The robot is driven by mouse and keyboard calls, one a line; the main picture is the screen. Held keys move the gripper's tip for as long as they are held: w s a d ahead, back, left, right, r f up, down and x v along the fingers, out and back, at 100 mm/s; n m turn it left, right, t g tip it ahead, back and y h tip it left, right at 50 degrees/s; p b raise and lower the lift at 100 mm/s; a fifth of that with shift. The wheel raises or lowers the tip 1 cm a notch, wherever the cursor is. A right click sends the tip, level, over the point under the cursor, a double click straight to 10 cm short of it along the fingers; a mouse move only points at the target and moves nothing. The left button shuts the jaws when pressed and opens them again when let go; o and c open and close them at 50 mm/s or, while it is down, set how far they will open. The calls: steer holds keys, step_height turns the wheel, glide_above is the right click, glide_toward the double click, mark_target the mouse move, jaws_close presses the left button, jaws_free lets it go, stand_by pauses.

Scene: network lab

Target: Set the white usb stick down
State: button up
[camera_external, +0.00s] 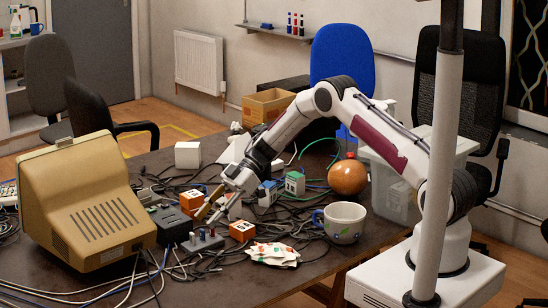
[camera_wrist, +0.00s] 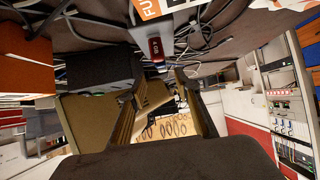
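My gripper (camera_external: 205,218) points down and left, low over the cluttered table, above a small grey hub (camera_external: 203,245) with several small sticks standing in it. In the wrist view my gripper's fingers (camera_wrist: 158,88) are spread apart, with no held object clear between them. A dark red stick marked 4 GB (camera_wrist: 155,47) shows just beyond the fingertips, against a pale grey body. I cannot make out a white usb stick for certain in either view.
Orange-and-white boxes (camera_external: 242,230) and a dark box (camera_external: 173,225) stand close to my gripper. Cables cover much of the table.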

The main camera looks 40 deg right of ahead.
mark_target(192, 233)
steer(key=shift+x, duration=1.3)
steer(key=shift+s+x, duration=0.2)
steer(key=shift+x, duration=2.4)
steer(key=shift+a+r, duration=0.1)
steer(key=shift+r, duration=0.1)
steer(key=c, duration=0.9)
steer(key=shift+r, duration=0.15)
steer(key=shift+c, duration=0.2)
steer(key=shift+r, duration=4.85)
